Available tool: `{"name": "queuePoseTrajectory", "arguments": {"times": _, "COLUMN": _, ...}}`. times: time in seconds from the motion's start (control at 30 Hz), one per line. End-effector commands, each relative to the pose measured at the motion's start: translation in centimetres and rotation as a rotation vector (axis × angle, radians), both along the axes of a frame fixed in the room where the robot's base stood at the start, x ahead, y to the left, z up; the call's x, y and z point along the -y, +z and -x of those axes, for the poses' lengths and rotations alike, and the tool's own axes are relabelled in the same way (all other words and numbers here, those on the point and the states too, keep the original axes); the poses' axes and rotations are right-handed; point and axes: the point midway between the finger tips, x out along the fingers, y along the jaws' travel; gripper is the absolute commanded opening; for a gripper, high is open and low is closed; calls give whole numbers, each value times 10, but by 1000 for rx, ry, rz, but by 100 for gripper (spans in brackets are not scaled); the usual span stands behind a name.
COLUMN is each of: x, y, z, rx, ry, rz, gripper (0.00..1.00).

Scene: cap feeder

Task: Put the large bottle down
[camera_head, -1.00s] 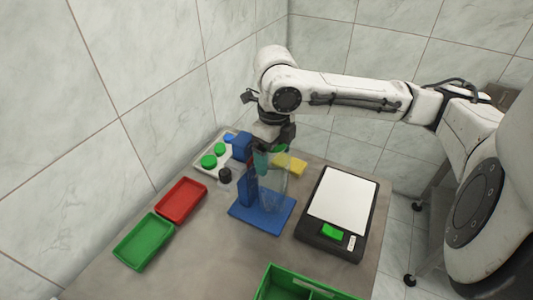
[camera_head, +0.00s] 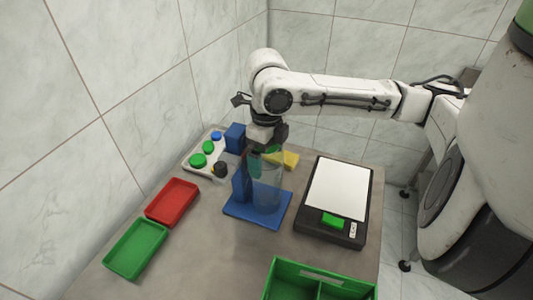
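The large bottle (camera_head: 267,190) is a clear, see-through cylinder standing upright over the blue stand (camera_head: 244,215). My gripper (camera_head: 267,142) points straight down at the bottle's top, and its fingers appear closed around the neck. The fingertips are partly hidden, and a green patch shows just below them. The bottle's base overlaps the stand's flat plate; whether it touches the plate is hard to tell. The stand's upright blue part (camera_head: 240,185) is just left of the bottle.
A scale (camera_head: 337,190) lies right of the stand, and a yellow block (camera_head: 288,159) behind it. A button panel (camera_head: 192,165) and blue box (camera_head: 235,138) are back left. Red (camera_head: 172,202) and green (camera_head: 135,249) trays lie left, a green divided crate (camera_head: 296,267) in front.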

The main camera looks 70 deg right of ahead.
Motion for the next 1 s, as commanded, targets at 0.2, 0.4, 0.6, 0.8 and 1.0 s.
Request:
{"name": "queuePoseTrajectory", "arguments": {"times": 0.2, "x": 0, "y": 1, "z": 0, "rx": 0, "ry": 0, "rz": 0, "gripper": 100}}
{"name": "queuePoseTrajectory", "arguments": {"times": 0.4, "x": 1, "y": 16, "z": -1, "rx": 3, "ry": 0, "rz": 2, "gripper": 100}}
{"name": "queuePoseTrajectory", "arguments": {"times": 0.6, "x": 1, "y": 56, "z": -1, "rx": 3, "ry": 1, "rz": 3, "gripper": 100}}
{"name": "queuePoseTrajectory", "arguments": {"times": 0.8, "x": 0, "y": 95, "z": -1, "rx": 3, "ry": 0, "rz": 3, "gripper": 100}}
{"name": "queuePoseTrajectory", "arguments": {"times": 1.0, "x": 0, "y": 118, "z": 0, "rx": 1, "ry": 0, "rz": 1, "gripper": 100}}
